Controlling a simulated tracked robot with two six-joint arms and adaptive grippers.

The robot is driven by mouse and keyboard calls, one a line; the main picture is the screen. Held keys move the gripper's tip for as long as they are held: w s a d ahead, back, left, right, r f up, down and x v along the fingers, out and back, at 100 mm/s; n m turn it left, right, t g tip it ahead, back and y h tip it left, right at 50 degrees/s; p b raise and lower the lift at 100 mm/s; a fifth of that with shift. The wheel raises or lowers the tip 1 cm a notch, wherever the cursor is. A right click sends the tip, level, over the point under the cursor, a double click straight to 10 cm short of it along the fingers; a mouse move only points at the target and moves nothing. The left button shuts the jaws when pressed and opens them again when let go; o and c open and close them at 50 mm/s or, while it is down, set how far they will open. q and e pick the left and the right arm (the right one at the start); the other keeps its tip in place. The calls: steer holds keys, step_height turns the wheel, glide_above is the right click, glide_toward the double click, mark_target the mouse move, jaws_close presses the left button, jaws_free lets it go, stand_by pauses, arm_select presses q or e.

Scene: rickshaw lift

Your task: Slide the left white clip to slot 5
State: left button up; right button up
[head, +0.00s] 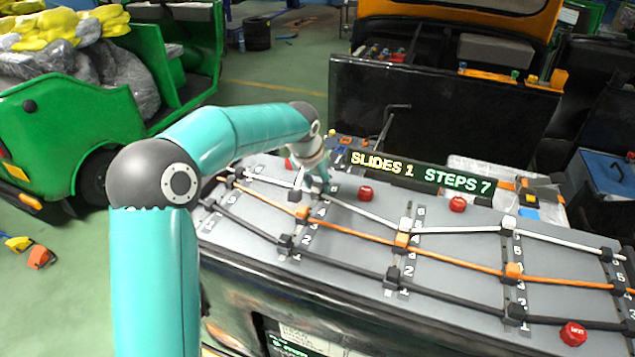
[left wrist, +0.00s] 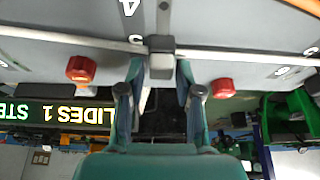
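The left white clip (left wrist: 161,46) shows in the left wrist view as a pale grey block on its rail, with the white cord (left wrist: 70,42) running through. My left gripper (left wrist: 157,78) has its fingers apart, one on each side below the clip, with visible gaps. In the head view, the left gripper (head: 316,185) is over the far end of the left rail (head: 297,243) and hides most of the clip. The orange clip (head: 302,212) and black clip (head: 286,242) sit nearer on that rail. I cannot read the clip's exact slot. My right gripper is out of view.
Other white clips sit on the middle (head: 405,223) and right (head: 508,222) rails. Orange (head: 350,231) and black (head: 340,262) cords cross the grey board. Red knobs (head: 365,193) stand near its back edge. A sign (head: 420,173) behind reads "SLIDES 1 STEPS 7".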

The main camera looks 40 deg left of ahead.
arm_select(q)
steer(key=shift+o, duration=0.7)
steer(key=shift+s, duration=0.1)
steer(key=shift+r, duration=0.15)
steer(key=v, duration=1.1)
steer(key=shift+s+r, duration=0.25)
steer(key=shift+r, duration=0.05)
